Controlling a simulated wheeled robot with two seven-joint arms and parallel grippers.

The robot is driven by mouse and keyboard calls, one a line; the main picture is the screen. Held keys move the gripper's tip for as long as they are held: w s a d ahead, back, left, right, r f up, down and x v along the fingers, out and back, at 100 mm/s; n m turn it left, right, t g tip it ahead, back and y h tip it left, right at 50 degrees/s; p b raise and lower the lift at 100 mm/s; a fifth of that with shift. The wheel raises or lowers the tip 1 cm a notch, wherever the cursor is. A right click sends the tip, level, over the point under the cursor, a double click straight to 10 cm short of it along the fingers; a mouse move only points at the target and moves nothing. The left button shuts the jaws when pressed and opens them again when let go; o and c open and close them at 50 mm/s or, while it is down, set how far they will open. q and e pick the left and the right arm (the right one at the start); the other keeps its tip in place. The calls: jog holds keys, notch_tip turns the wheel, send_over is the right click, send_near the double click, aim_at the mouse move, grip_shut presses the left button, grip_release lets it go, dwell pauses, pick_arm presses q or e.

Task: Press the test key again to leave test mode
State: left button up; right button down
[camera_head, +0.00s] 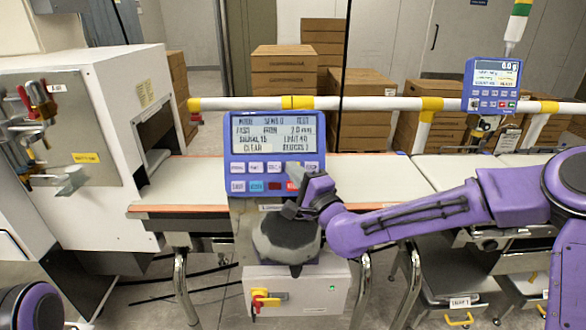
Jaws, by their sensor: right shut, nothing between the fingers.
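The blue control panel (229,142) stands at the centre, facing me. Its screen (275,134) reads MODE, SENS and TEST on the top line, with CLEAR and REJECTS below. Two rows of keys sit under the screen: pale ones above, then pale, blue and red ones below. My right gripper (293,170) is shut and empty, with its tips over the right part of the upper key row. It hides one or more keys. I cannot tell whether the tips touch a key or which key is the test key. My left gripper is out of view.
A conveyor belt (180,188) runs behind the panel, out of a white machine housing (100,90) at left. A second blue display (491,84) stands at right on a yellow-and-white rail (375,103). Below the panel, a white box (318,285) carries a red-and-yellow switch (262,300).

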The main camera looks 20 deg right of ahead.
jog(key=shift+w+d+f, duration=0.1)
jog(key=shift+w+f, duration=0.05)
jog(key=shift+w, duration=0.2)
dwell(0.6)
jog(key=shift+s, duration=0.1)
jog(key=shift+s+r, duration=0.4)
jog(key=shift+s, duration=0.25)
jog(key=shift+a, duration=0.2)
jog(key=s, duration=0.1)
jog(key=s+r+p, duration=0.1)
jog(key=s+a+r, duration=0.1)
jog(key=s, duration=0.1)
jog(key=shift+s+a+r, duration=0.1)
